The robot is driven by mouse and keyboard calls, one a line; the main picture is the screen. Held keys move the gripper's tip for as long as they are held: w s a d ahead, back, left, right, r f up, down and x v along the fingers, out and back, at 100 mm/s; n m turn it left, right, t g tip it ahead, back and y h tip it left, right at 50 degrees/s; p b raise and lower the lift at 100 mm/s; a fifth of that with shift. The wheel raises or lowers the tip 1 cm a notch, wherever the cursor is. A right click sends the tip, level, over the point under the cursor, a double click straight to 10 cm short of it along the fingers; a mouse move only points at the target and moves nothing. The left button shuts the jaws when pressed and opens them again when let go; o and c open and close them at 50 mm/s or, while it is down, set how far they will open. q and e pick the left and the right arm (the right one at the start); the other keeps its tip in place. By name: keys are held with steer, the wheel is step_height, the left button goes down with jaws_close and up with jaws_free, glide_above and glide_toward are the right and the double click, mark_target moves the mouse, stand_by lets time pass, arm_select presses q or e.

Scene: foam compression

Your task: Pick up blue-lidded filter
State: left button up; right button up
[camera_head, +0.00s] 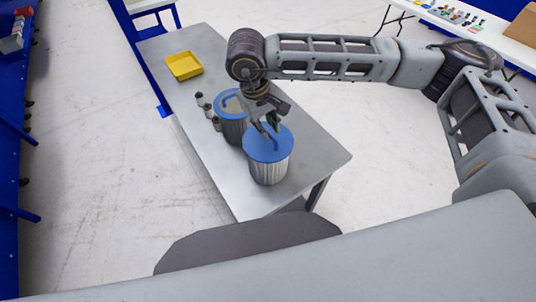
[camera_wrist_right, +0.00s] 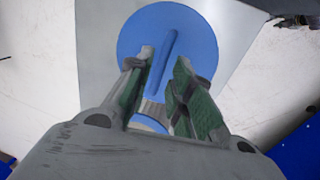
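A pleated grey filter with a round blue lid (camera_head: 262,152) stands upright near the table's front end. Its lid also shows in the right wrist view (camera_wrist_right: 193,32), with a raised blue handle bar (camera_wrist_right: 169,38) across it. My right gripper (camera_head: 266,127) is just over this lid at the handle. In the right wrist view its fingers (camera_wrist_right: 164,68) are apart, one on each side of the handle's near end. I cannot tell whether they touch it. My left gripper is not in view.
The grey table (camera_head: 325,157) has free surface to the right of the filters. A yellow tray (camera_head: 184,66) lies at its far left. Blue racks (camera_head: 12,130) are at the far left.

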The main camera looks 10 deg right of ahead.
mark_target(269, 132)
steer(key=shift+d+f+p, duration=0.1)
steer(key=shift+f+p, duration=0.3)
steer(key=shift+f, duration=0.3)
steer(key=shift+w+d+f+p, duration=0.1)
steer(key=shift+d+f+p, duration=0.1)
steer(key=shift+f, duration=0.55)
steer(key=shift+w+d+f+p, duration=0.1)
steer(key=shift+f+p, duration=0.05)
steer(key=shift+f, duration=0.55)
steer(key=shift+c, duration=0.4)
jaws_close()
